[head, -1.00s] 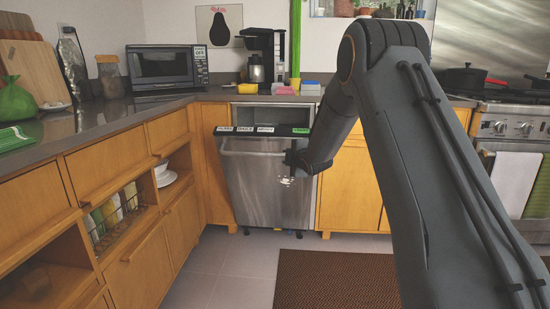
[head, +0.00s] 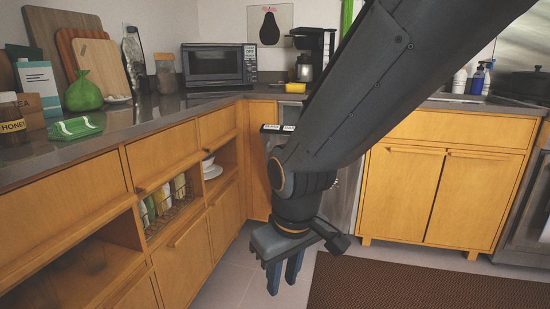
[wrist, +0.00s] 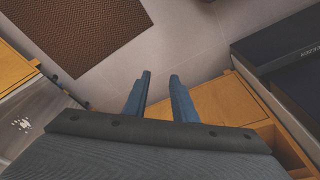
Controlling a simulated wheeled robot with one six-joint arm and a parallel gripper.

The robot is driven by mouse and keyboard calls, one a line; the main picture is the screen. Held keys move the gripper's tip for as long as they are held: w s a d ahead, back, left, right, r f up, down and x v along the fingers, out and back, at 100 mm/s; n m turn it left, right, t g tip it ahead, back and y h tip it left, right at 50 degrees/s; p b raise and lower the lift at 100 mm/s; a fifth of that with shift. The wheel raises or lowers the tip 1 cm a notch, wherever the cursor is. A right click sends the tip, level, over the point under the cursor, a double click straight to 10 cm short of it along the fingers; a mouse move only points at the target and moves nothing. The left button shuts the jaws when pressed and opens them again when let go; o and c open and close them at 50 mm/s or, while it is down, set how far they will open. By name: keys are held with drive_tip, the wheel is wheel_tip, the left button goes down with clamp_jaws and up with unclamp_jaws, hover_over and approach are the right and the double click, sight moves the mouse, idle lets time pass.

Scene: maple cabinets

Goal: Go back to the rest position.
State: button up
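My gripper (head: 284,275) hangs below the bent arm in the head view, with its fingers pointing down in front of the left-hand cabinets. The wrist view shows the two blue-grey fingers (wrist: 160,76) apart, with bare floor between them and nothing held. The dishwasher (head: 278,128) is mostly hidden behind my arm in the head view; only part of its top edge with labels and a strip of its steel show. I cannot tell now how far its door stands open.
Maple cabinets (head: 183,252) with open shelves run along the left. The counter (head: 130,133) carries a green bag (head: 83,93), boards and a microwave (head: 218,65). A brown mat (head: 400,287) lies on the floor at right. Tiled floor (head: 222,284) is clear near the gripper.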

drive_tip(key=s+d+m+g+p, duration=0.1)
drive_tip(key=s+d+m+g, duration=0.1)
drive_tip(key=s, duration=0.8)
drive_tip(key=d+r+m+p, duration=0.2)
drive_tip(key=d+r+p, duration=0.6)
drive_tip(key=r+p, duration=0.2)
drive_tip(key=d+r+m+h+p, duration=0.1)
drive_tip(key=d+r+m+p, duration=0.2)
drive_tip(key=d+r+p, duration=0.4)
drive_tip(key=shift+s+d+r+p, duration=0.45)
drive_tip(key=shift+r+p, duration=1.25)
drive_tip(key=shift+p, duration=1.85)
